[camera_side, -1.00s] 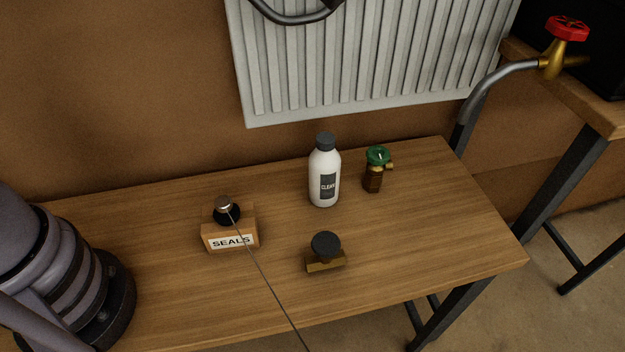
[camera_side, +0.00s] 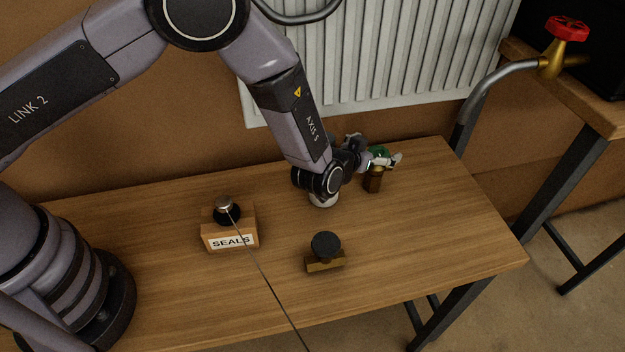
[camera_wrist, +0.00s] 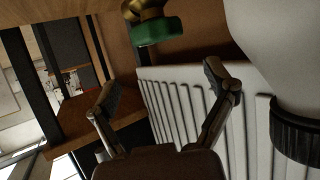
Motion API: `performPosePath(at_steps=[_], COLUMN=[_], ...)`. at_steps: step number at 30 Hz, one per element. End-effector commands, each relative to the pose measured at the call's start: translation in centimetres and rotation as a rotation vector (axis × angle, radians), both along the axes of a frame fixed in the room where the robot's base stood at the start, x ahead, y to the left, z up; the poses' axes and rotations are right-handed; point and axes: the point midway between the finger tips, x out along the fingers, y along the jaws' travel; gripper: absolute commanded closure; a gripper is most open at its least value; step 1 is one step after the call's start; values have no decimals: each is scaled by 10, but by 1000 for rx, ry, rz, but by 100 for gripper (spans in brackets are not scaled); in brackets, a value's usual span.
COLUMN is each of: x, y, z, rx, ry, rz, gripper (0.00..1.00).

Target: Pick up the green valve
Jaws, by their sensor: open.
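The green valve has a brass body (camera_side: 374,181) and a green knob (camera_side: 379,152), and stands upright on the bench. In the side view my gripper (camera_side: 388,160) is at the height of the knob and partly covers it. In the wrist view the green knob (camera_wrist: 157,31) is at the top, just beyond the fingertips and roughly between their lines. My gripper (camera_wrist: 158,82) is open there, with nothing between its fingers. I cannot tell from the side view whether a finger touches the knob.
A white bottle (camera_side: 322,200) stands close left of the valve, mostly hidden by my arm; it looms at right in the wrist view (camera_wrist: 275,50). A black-knobbed brass part (camera_side: 326,247) and a SEALS box (camera_side: 231,238) stand nearer. The bench's right end (camera_side: 460,225) is clear.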

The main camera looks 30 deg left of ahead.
Motion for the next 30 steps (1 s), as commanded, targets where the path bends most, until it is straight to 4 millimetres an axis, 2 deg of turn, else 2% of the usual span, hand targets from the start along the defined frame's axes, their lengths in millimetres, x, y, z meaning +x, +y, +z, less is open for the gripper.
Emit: performPosePath(at_steps=[11,15,18,21,29,30], x=[0,3,19,26,28,28], y=[0,0,-2,-3,-4,-4], z=[-47,-71,-74,-77,-77,-77], rx=[2,0,-2,-1,0,0], ry=[2,1,-1,0,1,1], rz=[0,2,3,1,0,0], gripper=[16,16,16,16,16,22])
